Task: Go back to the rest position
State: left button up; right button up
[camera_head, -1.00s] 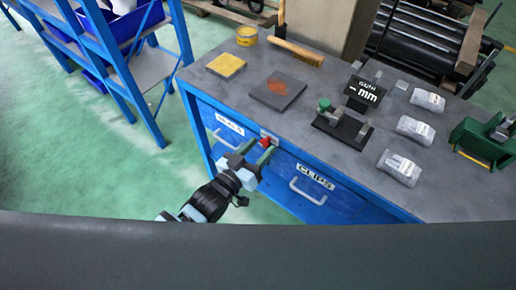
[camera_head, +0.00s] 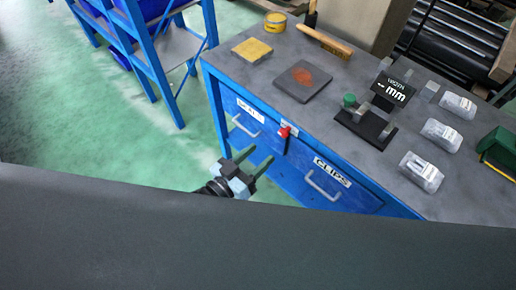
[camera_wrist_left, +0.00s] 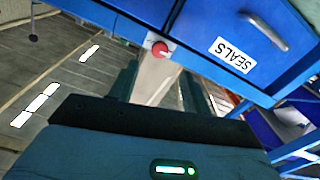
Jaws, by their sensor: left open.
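My left gripper (camera_head: 262,160) is open and empty, in front of the blue workbench cabinet and apart from it. In the left wrist view its two fingers (camera_wrist_left: 160,90) stand apart with nothing between them. A red knob or latch (camera_head: 286,131) sits on the cabinet front between two drawers, up and right of the gripper. It also shows in the left wrist view (camera_wrist_left: 160,48), beyond the fingers. Most of my left arm is hidden behind the dark band low in the head view. My right gripper is not in view.
A blue shelf rack (camera_head: 155,60) stands left. Green floor (camera_head: 90,120) left of the bench is clear.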

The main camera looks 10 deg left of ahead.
pick_arm(q)
jog(key=s+a+f+g+y, duration=0.2)
jog(key=s+a+f+y, duration=0.1)
jog(key=s+a+f, duration=0.2)
jog(key=s+a+f+n+g+y, duration=0.1)
jog(key=s+a+f, duration=0.4)
jog(key=s, duration=0.5)
jog(key=s+a+f+n+g+y+p, duration=0.1)
jog(key=s+a+f+g+y, duration=0.1)
jog(key=s+a+f+y, duration=0.2)
jog(key=s+f, duration=0.2)
jog(key=s, duration=0.1)
jog(key=shift+s+a+g+y, duration=0.3)
jog(key=shift+s+a+g, duration=0.1)
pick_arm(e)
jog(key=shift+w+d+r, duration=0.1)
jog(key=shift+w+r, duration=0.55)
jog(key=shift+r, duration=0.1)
